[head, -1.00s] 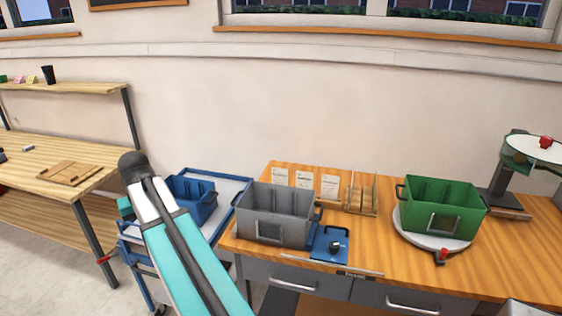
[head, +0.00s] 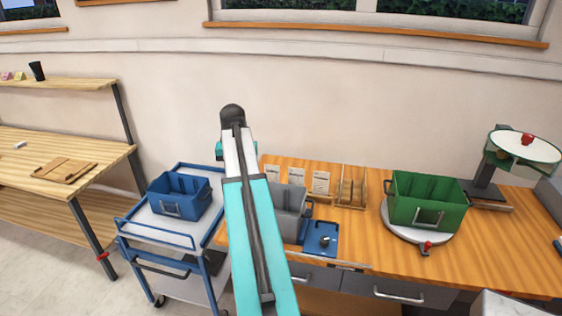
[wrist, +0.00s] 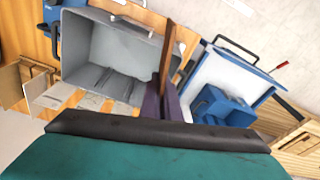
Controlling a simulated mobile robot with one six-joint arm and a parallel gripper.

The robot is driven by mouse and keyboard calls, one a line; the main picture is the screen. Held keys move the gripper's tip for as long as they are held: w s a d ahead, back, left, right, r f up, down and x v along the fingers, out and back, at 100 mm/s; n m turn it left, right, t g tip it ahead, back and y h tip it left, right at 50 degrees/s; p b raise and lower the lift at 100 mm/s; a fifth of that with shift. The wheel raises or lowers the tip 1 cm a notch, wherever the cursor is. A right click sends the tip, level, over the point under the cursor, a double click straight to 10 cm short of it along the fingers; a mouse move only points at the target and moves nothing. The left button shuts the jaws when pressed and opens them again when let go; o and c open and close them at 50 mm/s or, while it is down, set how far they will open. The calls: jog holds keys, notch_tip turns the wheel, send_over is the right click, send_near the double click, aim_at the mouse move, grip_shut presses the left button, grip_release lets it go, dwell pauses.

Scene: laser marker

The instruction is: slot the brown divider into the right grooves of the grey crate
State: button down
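The grey crate (head: 289,224) stands on the wooden bench in the head view, its left part hidden behind my arm. In the wrist view I look down into the grey crate (wrist: 101,50); it looks empty, with ribs along its inner walls. My gripper (wrist: 163,100) has purple fingers and is just right of the crate in that view. The brown divider (wrist: 167,50) shows as a thin upright strip, nearly edge-on, between the fingers and extending beyond them. It overlaps the crate's right edge in the picture; I cannot tell its height. The head view does not show my gripper.
A blue crate (head: 181,196) sits on a cart (head: 150,224) to the left. A blue plate with a black knob (head: 321,240) lies right of the grey crate. Behind are cards (head: 297,178) and a wooden rack (head: 351,188). A green crate (head: 427,203) stands on a turntable (head: 392,226).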

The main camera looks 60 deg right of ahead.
jog(key=s+d+r+m+p, duration=0.2)
jog(key=s+d+r+m, duration=0.1)
jog(key=s+d, duration=0.7)
jog(key=shift+d+r, duration=0.2)
jog(key=shift+f, duration=0.25)
notch_tip(320, 180, down, 12)
jog(key=b, duration=0.6)
jog(key=shift+f, duration=0.15)
dwell(1.8)
jog(key=shift+f, duration=0.1)
dwell(0.5)
jog(key=c, duration=1.9)
grip_release()
jog(key=shift+c, duration=0.2)
